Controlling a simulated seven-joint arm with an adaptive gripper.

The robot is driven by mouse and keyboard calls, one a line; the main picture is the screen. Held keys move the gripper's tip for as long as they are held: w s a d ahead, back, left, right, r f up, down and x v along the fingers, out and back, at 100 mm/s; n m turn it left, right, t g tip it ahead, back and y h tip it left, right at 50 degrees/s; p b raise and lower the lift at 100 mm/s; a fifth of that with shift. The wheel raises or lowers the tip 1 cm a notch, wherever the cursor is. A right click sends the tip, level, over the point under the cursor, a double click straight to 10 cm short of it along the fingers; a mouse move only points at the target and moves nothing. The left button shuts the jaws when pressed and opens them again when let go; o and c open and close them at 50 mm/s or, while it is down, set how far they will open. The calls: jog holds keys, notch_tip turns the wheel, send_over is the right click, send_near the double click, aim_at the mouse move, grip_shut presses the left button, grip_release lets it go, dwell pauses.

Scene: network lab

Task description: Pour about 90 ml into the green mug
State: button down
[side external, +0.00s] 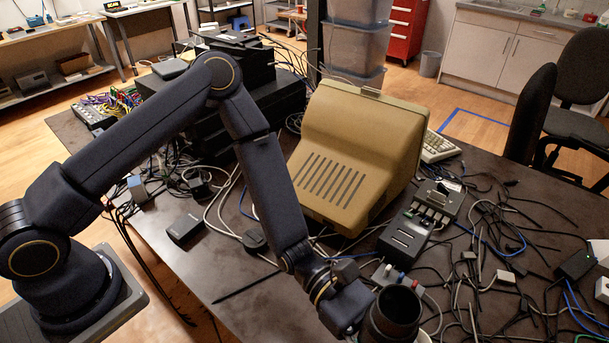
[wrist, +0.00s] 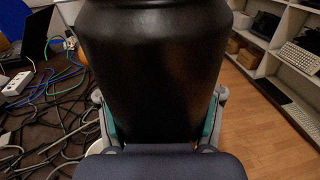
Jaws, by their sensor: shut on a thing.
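My gripper (wrist: 158,122) is shut on a dark, nearly black vessel (wrist: 150,65), with a finger on each side of it in the wrist view. In the side external view, the dark vessel (side external: 396,308) is at the bottom edge, its round open mouth facing up, and it looks about upright. Its lower part is cut off by the frame, and I cannot see any liquid inside. I cannot make out the green mug in either view.
A tan monitor casing (side external: 345,150) stands on the dark table (side external: 235,285). A grey switch box (side external: 408,236) and many tangled cables (side external: 490,275) lie near the vessel. The wrist view shows wooden floor (wrist: 262,130) and shelves (wrist: 285,60) at the right.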

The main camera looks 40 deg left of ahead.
jog(key=s+d+f+m+g, duration=0.1)
jog(key=s+d+f+g, duration=0.1)
jog(key=d+f, duration=0.2)
jog(key=shift+s+f+y, duration=0.15)
jog(key=shift+f+y, duration=0.15)
jog(key=shift+f, duration=1.35)
jog(key=shift+s+f+n+t+h, duration=0.1)
jog(key=shift+f+n+t+h, duration=0.55)
jog(key=shift+n, duration=2.15)
jog(key=shift+s+f+n+t+h, duration=0.1)
jog(key=shift+f+n+t+h, duration=0.6)
jog(key=shift+n, duration=2.1)
jog(key=shift+s+f+n+t+h, duration=0.1)
jog(key=shift+f+n+t+h, duration=0.45)
jog(key=shift+n, duration=2.25)
